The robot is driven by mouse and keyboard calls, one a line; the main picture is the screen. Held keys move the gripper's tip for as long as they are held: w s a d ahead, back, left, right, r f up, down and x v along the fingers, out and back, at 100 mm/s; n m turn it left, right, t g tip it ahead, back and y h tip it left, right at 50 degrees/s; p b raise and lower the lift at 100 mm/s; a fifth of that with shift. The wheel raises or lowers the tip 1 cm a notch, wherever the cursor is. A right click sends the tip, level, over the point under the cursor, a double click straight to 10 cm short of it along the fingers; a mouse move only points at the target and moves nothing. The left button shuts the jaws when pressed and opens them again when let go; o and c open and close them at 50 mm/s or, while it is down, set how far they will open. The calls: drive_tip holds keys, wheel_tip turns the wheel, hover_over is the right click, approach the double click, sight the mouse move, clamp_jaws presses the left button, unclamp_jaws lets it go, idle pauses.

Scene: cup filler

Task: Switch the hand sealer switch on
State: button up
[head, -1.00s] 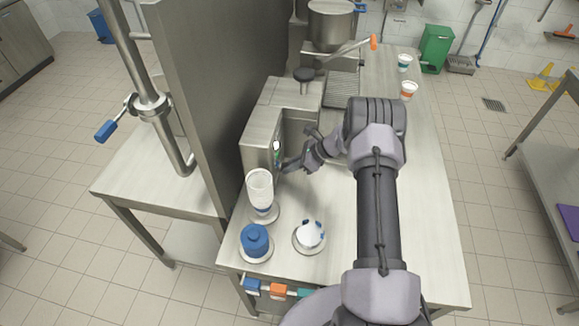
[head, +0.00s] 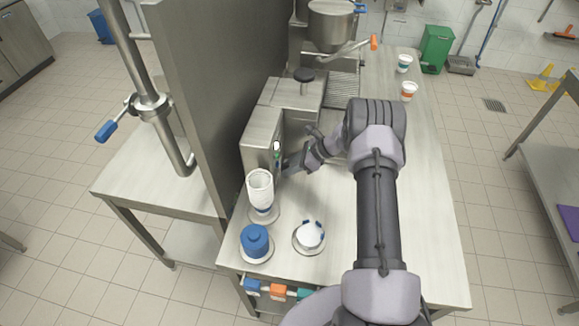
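The hand sealer (head: 258,135) is a brushed-metal machine with a black round knob (head: 303,76) on top, standing on the steel table. Its small switch (head: 277,152), with white and green showing, is on the side face toward the table's front. My gripper (head: 285,167) is right beside the switch, at its lower right. I cannot tell if it touches the switch, as the fingertips are small and partly overlap the sealer's face. Whether the fingers are open or shut does not show clearly. The switch position is too small to read.
A clear cup stack (head: 260,188), a blue container (head: 255,241) and a white-and-blue item (head: 310,235) stand on round bases at the table's front left. A tall metal panel (head: 210,110) stands left of the sealer. Two paper cups (head: 409,91) (head: 404,63) stand at the back right.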

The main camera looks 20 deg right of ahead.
drive_tip(key=p+v, duration=0.2)
drive_tip(key=v, duration=1.5)
drive_tip(key=shift+r, duration=0.2)
drive_tip(key=shift+d, duration=0.1)
